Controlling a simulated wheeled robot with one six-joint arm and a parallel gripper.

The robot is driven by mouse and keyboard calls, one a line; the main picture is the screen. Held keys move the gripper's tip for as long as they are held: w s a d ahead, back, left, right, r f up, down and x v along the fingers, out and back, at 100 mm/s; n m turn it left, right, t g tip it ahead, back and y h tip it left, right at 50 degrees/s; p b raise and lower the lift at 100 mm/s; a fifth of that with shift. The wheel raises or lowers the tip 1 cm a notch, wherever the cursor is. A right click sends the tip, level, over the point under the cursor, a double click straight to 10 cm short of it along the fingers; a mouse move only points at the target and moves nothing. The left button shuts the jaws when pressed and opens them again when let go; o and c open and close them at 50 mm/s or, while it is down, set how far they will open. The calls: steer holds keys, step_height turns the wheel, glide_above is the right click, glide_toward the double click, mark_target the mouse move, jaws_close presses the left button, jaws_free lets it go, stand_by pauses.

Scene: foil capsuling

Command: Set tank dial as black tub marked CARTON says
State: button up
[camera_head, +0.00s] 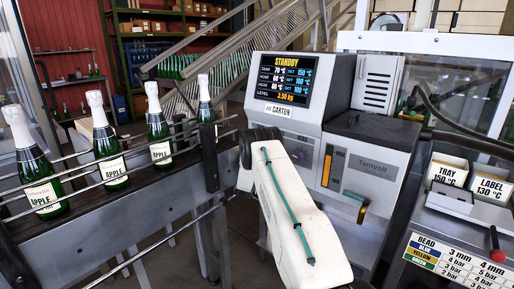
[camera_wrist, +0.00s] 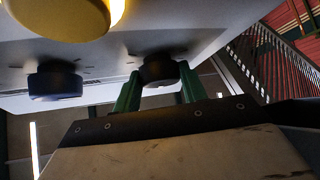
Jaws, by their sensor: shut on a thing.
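A grey glue machine (camera_head: 370,160) has a screen (camera_head: 291,81) reading STANDBY, tank 70 °C with set 150 °C, and hose and head sets of 100 °C. A white label under the screen reads CARTON (camera_head: 285,113). In the wrist view my gripper (camera_wrist: 160,80) has its green fingers closed on either side of a dark knob (camera_wrist: 159,67) under the panel. A dark blue knob (camera_wrist: 55,82) and a yellow part (camera_wrist: 65,15) are beside it. My arm hides the gripper and knob in the head view. I see no black tub marked CARTON.
At right, tubs are marked TRAY 150 °C (camera_head: 447,173) and LABEL 130 °C (camera_head: 492,187), above a bead chart (camera_head: 460,262). A conveyor with green bottles (camera_head: 110,160) and rails runs along the left, close to my arm.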

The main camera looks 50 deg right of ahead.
steer(key=shift+f+m+g+h, duration=0.1)
steer(key=shift+m+g+h, duration=0.3)
steer(key=shift+m+g, duration=0.5)
steer(key=o, duration=1)
steer(key=shift+v, duration=3.9)
